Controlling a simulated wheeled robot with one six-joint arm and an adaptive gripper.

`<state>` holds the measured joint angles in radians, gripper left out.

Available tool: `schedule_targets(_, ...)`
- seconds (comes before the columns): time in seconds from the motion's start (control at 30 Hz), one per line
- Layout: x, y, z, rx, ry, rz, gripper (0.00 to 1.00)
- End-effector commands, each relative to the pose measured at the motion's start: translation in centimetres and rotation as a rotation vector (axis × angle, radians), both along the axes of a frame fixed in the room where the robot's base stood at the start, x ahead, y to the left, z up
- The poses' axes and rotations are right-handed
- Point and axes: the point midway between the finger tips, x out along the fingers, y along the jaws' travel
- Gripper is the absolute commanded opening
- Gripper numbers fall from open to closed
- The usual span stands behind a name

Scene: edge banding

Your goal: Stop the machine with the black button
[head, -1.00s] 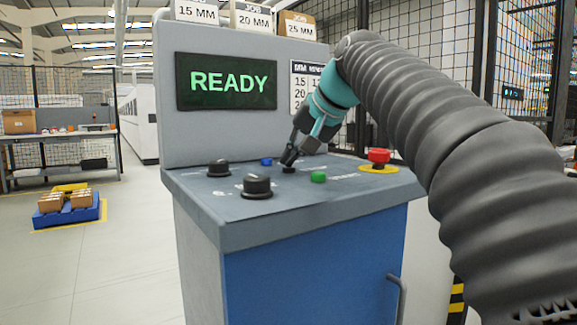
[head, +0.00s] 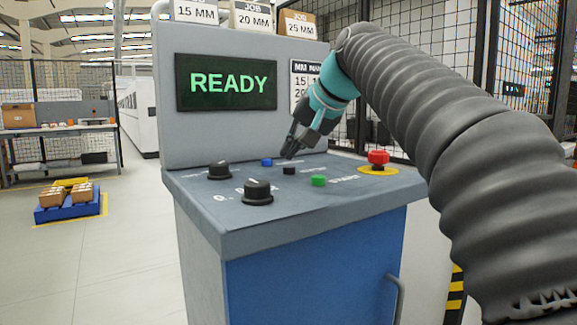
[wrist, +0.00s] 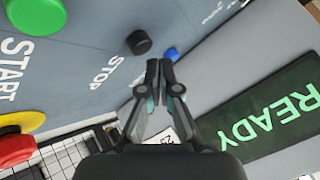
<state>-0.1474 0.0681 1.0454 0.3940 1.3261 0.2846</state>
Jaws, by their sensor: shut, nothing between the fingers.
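The black button (head: 289,171) sits on the sloped top of the grey console, between a blue button (head: 266,162) and a green button (head: 318,180). In the wrist view the black button (wrist: 139,42) stands beside the printed word STOP. My gripper (head: 291,153) is shut and empty, a little above the black button and apart from it. In the wrist view its closed fingertips (wrist: 166,65) lie just below and right of the button. The display (head: 227,82) reads READY in green.
Two black knobs (head: 257,191) stand at the front left of the panel. A red mushroom button (head: 378,158) on a yellow base is at the right. Job boxes (head: 250,15) stand on top of the console. A mesh fence (head: 430,60) is behind.

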Motion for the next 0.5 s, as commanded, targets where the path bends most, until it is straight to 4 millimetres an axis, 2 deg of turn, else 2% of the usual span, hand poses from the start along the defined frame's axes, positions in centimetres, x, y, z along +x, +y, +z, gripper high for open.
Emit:
schedule_targets(0.3,0.0,0.0,3.0,0.0,0.0,0.0,0.0)
schedule_targets(0.5,0.1,0.0,4.2,0.0,-0.002,0.0,0.0)
